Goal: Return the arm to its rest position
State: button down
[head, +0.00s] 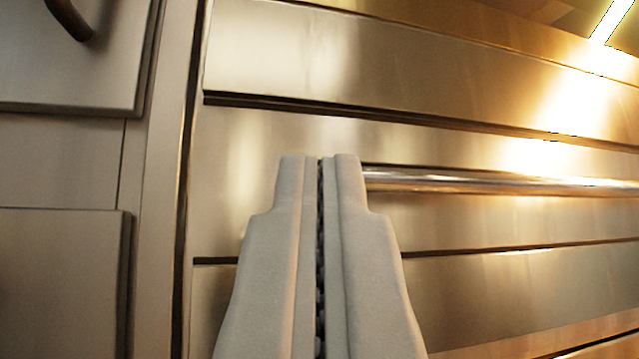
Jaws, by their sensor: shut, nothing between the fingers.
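My gripper (320,160) is in the lower middle of the head view. Its two pale grey fingers are together, with only a thin dark line between them and nothing held. It points at a shiny metal front with wide horizontal panels (290,60). I cannot tell whether the fingertips touch this front. No other part of my arm shows.
A horizontal metal bar (500,182) runs from behind the fingers to the right edge. Cabinet fronts (60,280) stand at left, with a dark handle (70,18) at the top left. A bright light reflects at the upper right. The floor is not in view.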

jog(key=s+d+f+g, duration=0.3)
jog(key=s+d, duration=0.3)
jog(key=s, duration=0.3)
jog(key=s+d+f+g, duration=0.3)
jog(key=s+d, duration=0.3)
jog(key=s, duration=0.3)
jog(key=s+d+f+g, duration=0.3)
jog(key=s+d, duration=0.4)
jog(key=s, duration=0.3)
jog(key=shift+f+g, duration=0.3)
jog(key=shift+f, duration=0.35)
